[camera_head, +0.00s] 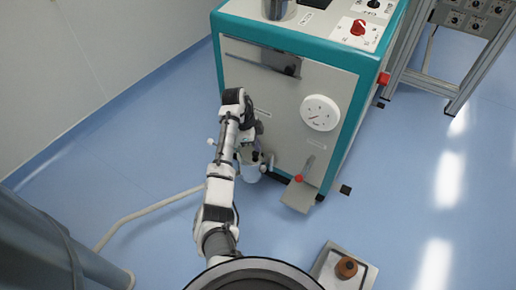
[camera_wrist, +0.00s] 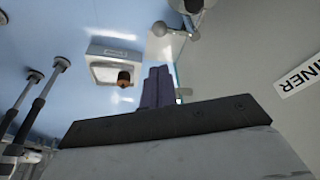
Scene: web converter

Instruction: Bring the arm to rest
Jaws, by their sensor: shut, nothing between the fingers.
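My arm (camera_head: 219,190) reaches up from my base and bends near the front of the teal and grey machine (camera_head: 282,105). Its end hangs in front of the machine's lower left panel, and the fingertips are hard to make out in the head view. In the wrist view my gripper (camera_wrist: 157,82) shows as two dark purple-grey fingers side by side, shut and empty. They appear to touch nothing. The machine's grey panel, with a partly visible label (camera_wrist: 300,76), fills the right of the wrist view.
A round gauge (camera_head: 320,112) and a red-knobbed lever (camera_head: 299,179) sit on the machine's front. A tray (camera_head: 325,272) with a brown knob-like object (camera_head: 346,267) lies near my base. A pale hose (camera_head: 150,211) crosses the floor. Blue floor at right is open.

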